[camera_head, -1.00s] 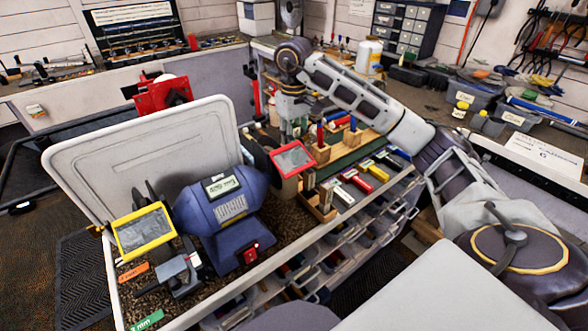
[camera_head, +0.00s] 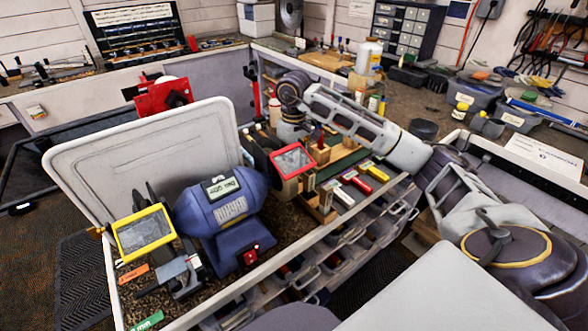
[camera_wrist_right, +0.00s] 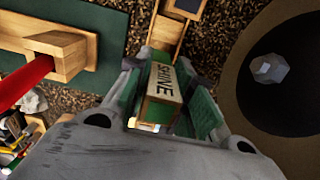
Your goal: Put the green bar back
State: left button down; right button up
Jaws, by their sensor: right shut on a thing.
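The green bar (camera_wrist_right: 162,88) shows in the wrist view, with a pale label that reads "SHINE". My right gripper (camera_wrist_right: 168,95) is shut on it, one finger on each side. A wooden holder (camera_wrist_right: 166,32) lies just beyond the bar's far end; I cannot tell whether they touch. In the head view my right gripper (camera_head: 291,130) points down behind the bench grinder. Its fingertips and the bar are hidden there by the wheel and the red-framed shield. My left gripper is not in view.
The blue bench grinder (camera_head: 220,205) stands close by; its dark wheel (camera_wrist_right: 285,75) is right of the gripper in the wrist view. A wooden block (camera_wrist_right: 62,52) with a red handle (camera_wrist_right: 25,80) is to the left.

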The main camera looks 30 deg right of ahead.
jog(key=shift+f, duration=1.85)
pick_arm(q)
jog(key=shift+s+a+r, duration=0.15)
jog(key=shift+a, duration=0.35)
pick_arm(e)
jog(key=shift+f, duration=0.1)
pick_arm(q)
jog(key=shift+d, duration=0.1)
